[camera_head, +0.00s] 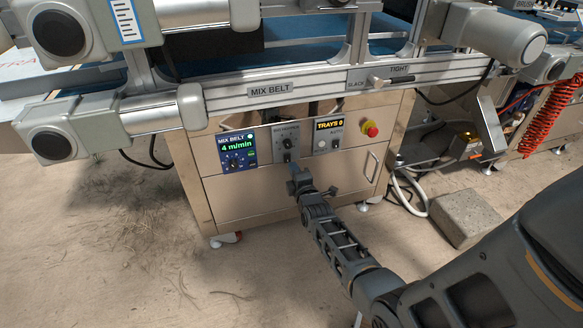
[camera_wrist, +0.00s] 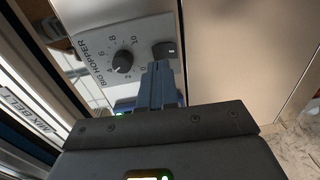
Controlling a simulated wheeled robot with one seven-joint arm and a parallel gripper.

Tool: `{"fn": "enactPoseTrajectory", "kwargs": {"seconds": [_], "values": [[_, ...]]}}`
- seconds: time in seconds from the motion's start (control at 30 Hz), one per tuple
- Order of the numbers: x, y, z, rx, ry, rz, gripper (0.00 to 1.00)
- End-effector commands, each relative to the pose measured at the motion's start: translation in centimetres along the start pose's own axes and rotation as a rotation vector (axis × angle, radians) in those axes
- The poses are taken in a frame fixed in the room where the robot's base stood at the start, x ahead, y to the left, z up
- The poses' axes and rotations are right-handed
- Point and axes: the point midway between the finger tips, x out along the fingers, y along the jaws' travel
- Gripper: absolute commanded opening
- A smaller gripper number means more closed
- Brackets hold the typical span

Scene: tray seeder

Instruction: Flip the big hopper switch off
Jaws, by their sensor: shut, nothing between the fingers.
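The big hopper panel (camera_wrist: 92,46) shows in the wrist view as a pale plate with a black dial (camera_wrist: 122,61) and a numbered scale. A small dark rocker switch (camera_wrist: 164,50) sits on the plate past the low end of the scale. Which way it is set I cannot tell. My gripper (camera_wrist: 158,68) is shut and empty, its blue-grey fingertips just short of the switch; contact is not clear. In the head view, my gripper (camera_head: 294,170) is in front of the cabinet, just below the hopper panel (camera_head: 287,137), and the switch is hidden or too small to see.
The mix belt display (camera_head: 237,150) is left of the hopper panel. The trays counter (camera_head: 328,134) and a red emergency button (camera_head: 371,129) are to the right. A drawer handle (camera_head: 373,166) sticks out below. The conveyor frame (camera_head: 270,89) overhangs the panels. A concrete block (camera_head: 465,215) lies on the ground.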

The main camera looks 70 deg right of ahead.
Motion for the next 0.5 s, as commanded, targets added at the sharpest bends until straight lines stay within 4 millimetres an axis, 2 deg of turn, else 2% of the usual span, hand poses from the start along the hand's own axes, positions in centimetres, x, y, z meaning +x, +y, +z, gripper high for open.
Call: {"fn": "enactPoseTrajectory", "kwargs": {"seconds": [0.5], "values": [[-8.5,0.2,0.0,-0.001,0.0,-0.002,0.0]]}}
